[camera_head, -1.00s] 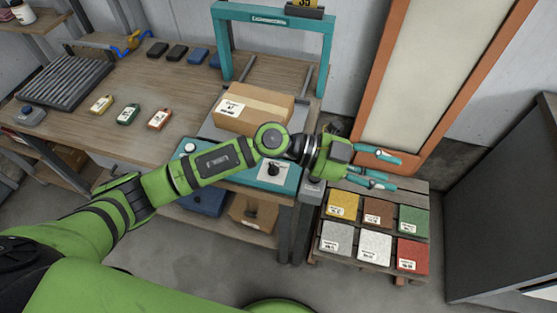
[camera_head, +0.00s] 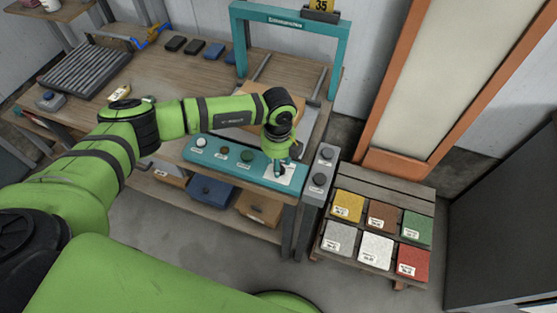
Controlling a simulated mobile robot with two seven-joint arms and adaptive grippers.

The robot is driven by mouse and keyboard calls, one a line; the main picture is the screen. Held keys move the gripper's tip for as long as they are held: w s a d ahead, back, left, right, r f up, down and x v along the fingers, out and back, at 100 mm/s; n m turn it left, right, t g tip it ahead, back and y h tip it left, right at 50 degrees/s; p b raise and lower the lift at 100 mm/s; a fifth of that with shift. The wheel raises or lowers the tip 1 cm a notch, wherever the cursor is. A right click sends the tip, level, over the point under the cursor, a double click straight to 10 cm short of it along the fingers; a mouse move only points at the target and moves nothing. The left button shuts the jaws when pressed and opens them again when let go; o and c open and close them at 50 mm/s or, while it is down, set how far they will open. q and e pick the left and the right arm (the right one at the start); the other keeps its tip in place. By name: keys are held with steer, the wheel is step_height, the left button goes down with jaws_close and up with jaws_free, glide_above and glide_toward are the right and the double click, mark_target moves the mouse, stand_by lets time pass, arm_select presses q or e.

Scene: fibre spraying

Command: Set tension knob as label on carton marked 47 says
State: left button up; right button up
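The tension knob is a dark knob on a white dial plate (camera_head: 287,177) at the right end of the teal control panel (camera_head: 243,173). My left gripper (camera_head: 280,166) points down at this dial, its fingers at or around the knob. The fingers and my wrist cover most of the knob, so its setting and the grip on it cannot be made out. The brown carton (camera_head: 308,112) lies on the table behind my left arm. Only parts of it show, and its label is hidden. My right gripper is not in view.
The teal panel also has a white button (camera_head: 201,142) and small dark knobs. A grey box with two dark knobs (camera_head: 319,180) stands right of it. A teal frame (camera_head: 233,45) arches over the table. A pallet with colored sample blocks (camera_head: 375,249) is at the lower right.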

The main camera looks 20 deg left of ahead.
arm_select(q)
steer(key=shift+f, duration=0.5)
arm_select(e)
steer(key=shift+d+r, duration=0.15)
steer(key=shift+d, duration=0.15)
arm_select(q)
jaws_close()
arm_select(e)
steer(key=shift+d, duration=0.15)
arm_select(q)
steer(key=shift+f, duration=0.1)
